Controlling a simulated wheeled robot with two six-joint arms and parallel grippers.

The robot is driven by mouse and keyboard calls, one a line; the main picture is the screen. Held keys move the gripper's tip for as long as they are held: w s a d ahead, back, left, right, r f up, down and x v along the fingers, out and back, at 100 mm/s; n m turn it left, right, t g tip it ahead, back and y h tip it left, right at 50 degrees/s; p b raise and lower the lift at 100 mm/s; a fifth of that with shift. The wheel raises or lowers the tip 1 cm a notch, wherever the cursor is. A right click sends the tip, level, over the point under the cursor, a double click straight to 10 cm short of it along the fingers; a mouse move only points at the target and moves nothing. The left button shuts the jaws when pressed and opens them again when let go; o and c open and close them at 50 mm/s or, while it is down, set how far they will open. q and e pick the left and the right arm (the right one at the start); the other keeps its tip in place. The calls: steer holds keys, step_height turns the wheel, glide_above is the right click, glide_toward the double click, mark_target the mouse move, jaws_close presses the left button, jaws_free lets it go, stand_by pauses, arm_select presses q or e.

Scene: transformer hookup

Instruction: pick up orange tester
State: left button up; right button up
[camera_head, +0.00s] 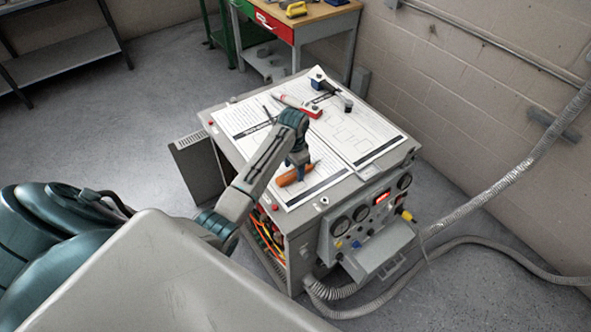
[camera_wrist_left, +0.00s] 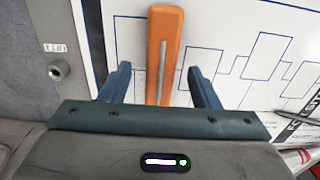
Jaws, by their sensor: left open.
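The orange tester (camera_head: 294,174) lies on a paper sheet on top of the grey transformer cabinet in the head view. In the left wrist view the orange tester (camera_wrist_left: 163,55) lies between the two blue fingers, with a grey strip along its middle. My left gripper (camera_head: 298,160) is above the tester, its fingers pointing down. It also shows in the left wrist view (camera_wrist_left: 160,85), open, with a gap on each side of the tester. Part of the tester is hidden by the gripper in the head view. My right gripper is not in view.
A red and white tool (camera_head: 298,105) and a blue and grey tool (camera_head: 331,92) lie farther back on the printed sheets (camera_head: 365,130). The cabinet front carries gauges and a shelf (camera_head: 380,252). Thick grey hoses (camera_head: 480,200) run to the right. A workbench (camera_head: 310,22) stands behind.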

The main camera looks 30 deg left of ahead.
arm_select(q)
steer(key=shift+f, duration=1)
steer(key=c, duration=1.1)
steer(key=shift+o, duration=0.2)
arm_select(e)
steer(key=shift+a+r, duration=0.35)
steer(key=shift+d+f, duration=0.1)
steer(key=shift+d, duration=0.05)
